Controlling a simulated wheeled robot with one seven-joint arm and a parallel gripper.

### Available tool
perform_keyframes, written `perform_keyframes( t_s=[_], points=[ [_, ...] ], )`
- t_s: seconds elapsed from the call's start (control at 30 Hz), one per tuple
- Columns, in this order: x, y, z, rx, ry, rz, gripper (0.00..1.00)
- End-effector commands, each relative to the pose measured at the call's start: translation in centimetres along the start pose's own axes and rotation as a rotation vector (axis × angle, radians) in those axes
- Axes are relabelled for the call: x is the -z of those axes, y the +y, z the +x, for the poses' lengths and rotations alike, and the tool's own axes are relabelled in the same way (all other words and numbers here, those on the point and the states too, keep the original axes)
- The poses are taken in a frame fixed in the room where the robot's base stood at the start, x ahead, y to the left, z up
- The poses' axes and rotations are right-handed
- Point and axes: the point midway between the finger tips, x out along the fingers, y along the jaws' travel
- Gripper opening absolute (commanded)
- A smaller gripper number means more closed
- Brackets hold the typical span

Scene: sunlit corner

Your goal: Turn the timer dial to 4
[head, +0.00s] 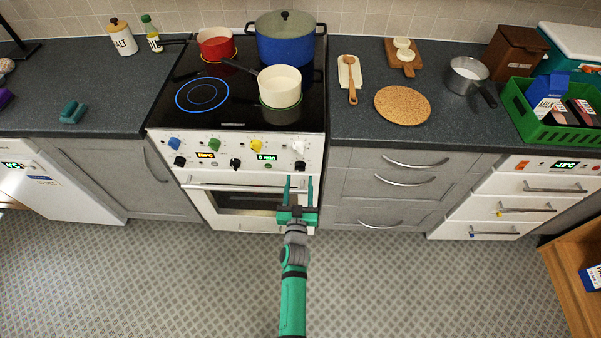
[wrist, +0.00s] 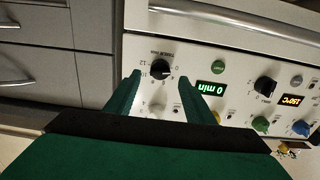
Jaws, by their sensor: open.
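The timer dial (wrist: 160,70) is a black knob on the stove's white front panel, with numbers printed around it. In the head view the timer dial (head: 300,165) is at the panel's lower right. Where its pointer sits is too small to read surely. The green display (wrist: 212,91) reads 0 min; it also shows in the head view (head: 266,157). My gripper (head: 298,181) is open and empty in front of the panel's right end. In the wrist view the dial appears between my green fingertips (wrist: 159,78); I see no contact.
Beside the dial are a pale knob (wrist: 155,104), a green button (wrist: 218,67) and another black knob (wrist: 265,86). The oven handle (head: 240,187) runs below the panel. A cream pot (head: 281,88) and a blue pot (head: 286,42) stand on the hob. The floor in front is clear.

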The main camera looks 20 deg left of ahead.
Motion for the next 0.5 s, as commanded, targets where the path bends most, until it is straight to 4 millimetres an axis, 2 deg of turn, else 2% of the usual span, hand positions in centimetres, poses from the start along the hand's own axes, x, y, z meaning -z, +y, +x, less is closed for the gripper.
perform_keyframes(
  t_s=[0.03,0.2,0.5],
  points=[
    [0.1,0.0,1.0,0.0,0.001,0.0,0.49],
    [0.0,0.1,3.2,-0.001,0.001,0.001,0.49],
    [0.0,0.1,4.7,-0.001,0.0,-0.001,0.49]
  ],
)
